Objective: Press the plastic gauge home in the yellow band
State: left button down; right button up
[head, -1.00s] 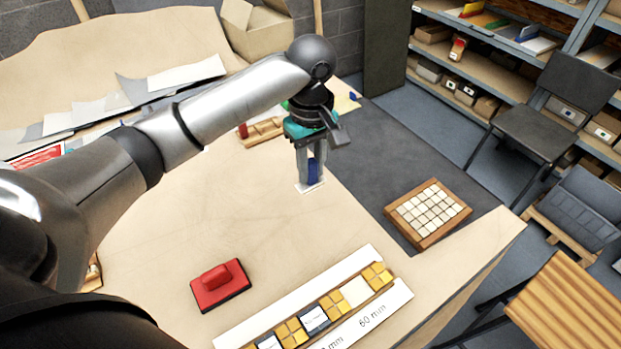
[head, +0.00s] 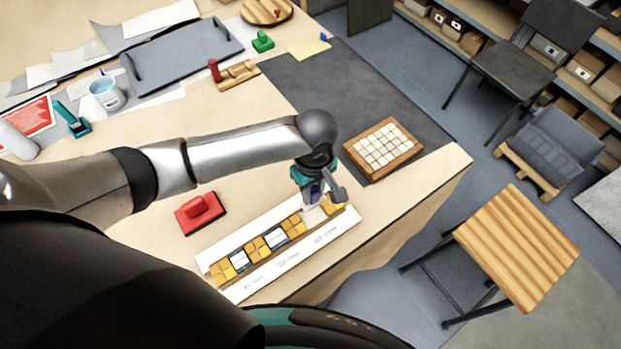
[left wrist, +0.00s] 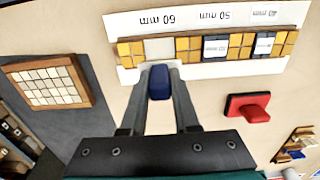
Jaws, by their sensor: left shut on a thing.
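The plastic gauge has a blue grip (left wrist: 160,83), held between the two fingers of my left gripper (left wrist: 160,72). In the head view the left gripper (head: 312,198) is over the right part of the yellow band (head: 293,226), close to it. The band is a row of yellow tile blocks with pale sections between them, on a white strip with mm labels. In the left wrist view, a pale, plain section (left wrist: 158,48) by the "60 mm" label lies just beyond the fingertips. I cannot tell whether the gauge touches the band. My right gripper is not in view.
A red block with a handle (head: 201,212) lies left of the band. A wooden tray of pale tiles (head: 383,149) stands behind it, partly on a dark mat (head: 325,85). The table's front edge is close to the band. A slatted stool (head: 515,245) stands at right.

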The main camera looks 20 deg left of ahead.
aim_at(313, 203)
pick_arm(q)
jog(key=shift+f+b, duration=1.4)
jog(key=shift+f, duration=1.5)
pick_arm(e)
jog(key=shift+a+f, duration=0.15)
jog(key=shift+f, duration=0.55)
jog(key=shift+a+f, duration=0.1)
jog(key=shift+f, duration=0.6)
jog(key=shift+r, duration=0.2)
pick_arm(q)
jog(key=shift+p, duration=0.5)
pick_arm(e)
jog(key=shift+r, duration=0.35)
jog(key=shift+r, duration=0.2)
pick_arm(q)
jog(key=shift+p, duration=0.5)
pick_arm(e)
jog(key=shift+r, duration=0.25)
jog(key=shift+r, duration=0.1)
pick_arm(q)
jog(key=shift+p, duration=0.4)
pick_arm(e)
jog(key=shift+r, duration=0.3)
pick_arm(q)
jog(key=shift+f+b, duration=0.65)
jog(key=shift+f, duration=0.45)
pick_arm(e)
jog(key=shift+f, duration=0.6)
